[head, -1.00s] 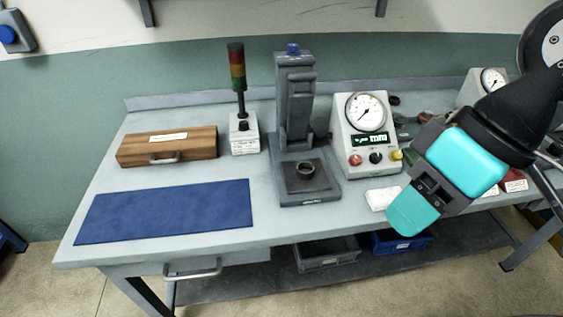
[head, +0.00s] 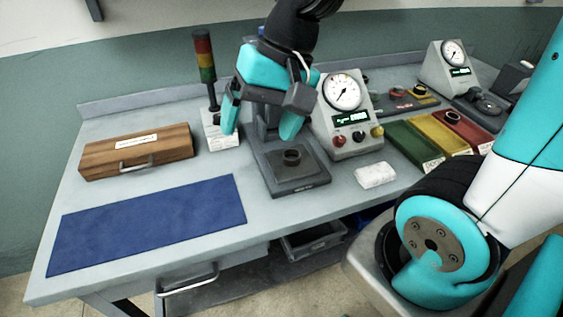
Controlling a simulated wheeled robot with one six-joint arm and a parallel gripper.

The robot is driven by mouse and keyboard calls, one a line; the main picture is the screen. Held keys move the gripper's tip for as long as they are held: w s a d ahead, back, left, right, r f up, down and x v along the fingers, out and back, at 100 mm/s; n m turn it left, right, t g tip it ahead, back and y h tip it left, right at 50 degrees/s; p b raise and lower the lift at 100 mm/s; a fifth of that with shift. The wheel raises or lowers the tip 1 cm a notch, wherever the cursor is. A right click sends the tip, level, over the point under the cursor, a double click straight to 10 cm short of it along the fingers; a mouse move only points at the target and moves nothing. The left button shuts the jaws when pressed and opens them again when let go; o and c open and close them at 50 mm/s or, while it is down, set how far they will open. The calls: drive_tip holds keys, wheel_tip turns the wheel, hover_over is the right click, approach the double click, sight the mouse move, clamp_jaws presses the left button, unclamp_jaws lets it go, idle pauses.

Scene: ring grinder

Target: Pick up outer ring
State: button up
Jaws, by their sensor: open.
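The outer ring (head: 291,156) is a small dark metal ring. It lies flat on the dark square base plate (head: 276,180) of the upright grey stand on the bench. My gripper (head: 260,134) has two teal fingers, spread apart and empty. It hangs in front of the stand's column, above and slightly left of the ring in the picture, apart from it. The gripper hides most of the column.
A gauge box (head: 345,112) stands right of the stand, with a white block (head: 375,175) in front. A signal tower (head: 205,72), wooden case (head: 137,151) and blue mat (head: 150,222) are at left. Green, yellow and red trays (head: 437,138) are at right.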

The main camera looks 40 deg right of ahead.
drive_tip(key=w+d+f+m+t+b, duration=0.1)
drive_tip(key=w+d+f+m, duration=0.15)
drive_tip(key=d+m, duration=0.2)
drive_tip(key=w+d+f+m+b, duration=0.1)
drive_tip(key=w+d+f+m, duration=0.1)
drive_tip(key=w+d+m, duration=0.3)
drive_tip(key=m+t+b, duration=0.1)
drive_tip(key=m+b, duration=0.2)
drive_tip(key=m, duration=1.1)
approach(293, 152)
drive_tip(key=a, duration=0.1)
drive_tip(key=a+f, duration=0.1)
drive_tip(key=a, duration=0.1)
drive_tip(key=shift+s+f+h, duration=0.3)
drive_tip(key=shift+h, duration=0.1)
drive_tip(key=shift+x, duration=3.1)
drive_tip(key=shift+c, duration=0.5)
drive_tip(key=c, duration=1)
drive_tip(key=shift+r, duration=0.1)
drive_tip(key=shift+c, duration=0.2)
